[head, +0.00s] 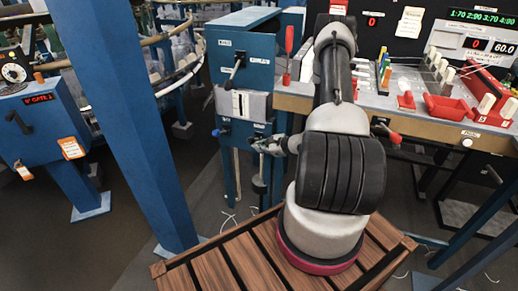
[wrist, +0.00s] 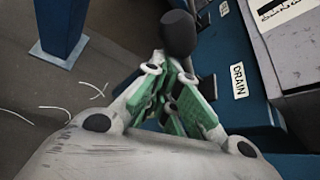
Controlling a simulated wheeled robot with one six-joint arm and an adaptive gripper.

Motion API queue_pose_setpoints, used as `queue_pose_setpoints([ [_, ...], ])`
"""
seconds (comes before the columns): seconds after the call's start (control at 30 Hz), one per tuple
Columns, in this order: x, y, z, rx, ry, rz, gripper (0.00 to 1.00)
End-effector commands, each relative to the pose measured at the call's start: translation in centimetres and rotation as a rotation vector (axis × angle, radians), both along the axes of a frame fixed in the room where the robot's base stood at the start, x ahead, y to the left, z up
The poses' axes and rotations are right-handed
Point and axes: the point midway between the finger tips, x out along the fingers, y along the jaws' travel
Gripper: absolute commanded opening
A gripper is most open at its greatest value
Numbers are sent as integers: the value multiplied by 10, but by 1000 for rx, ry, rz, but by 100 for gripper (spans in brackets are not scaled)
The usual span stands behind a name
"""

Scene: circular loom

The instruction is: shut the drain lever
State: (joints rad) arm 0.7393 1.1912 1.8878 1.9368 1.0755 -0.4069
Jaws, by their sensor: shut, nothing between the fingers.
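The blue cabinet (head: 238,167) stands left of my arm in the head view. My gripper (head: 257,145) is shut and empty, close to the cabinet's lower front. In the wrist view the closed green-padded fingers (wrist: 172,105) lie left of the white DRAIN label (wrist: 239,80). A black knob (wrist: 178,33) shows just past the fingertips; contact cannot be told. I cannot tell surely which is the drain lever.
A black-handled lever (head: 236,68) sits higher on the cabinet. A blue post (head: 135,110) stands to the left. The control desk (head: 440,110) with a red tray (head: 450,109) is at right. Slatted wooden decking (head: 215,270) lies below my arm.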

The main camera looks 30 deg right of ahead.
Motion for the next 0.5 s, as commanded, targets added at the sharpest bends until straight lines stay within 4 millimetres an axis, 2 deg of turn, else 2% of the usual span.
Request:
queue_pose_setpoints([
  [0.03,4,1,20,3,-29,11,0],
  [0.2,4,3,54,2,-30,15,0],
  [0.33,4,3,76,2,-28,14,0],
  [0.5,3,2,91,3,-22,11,0],
])
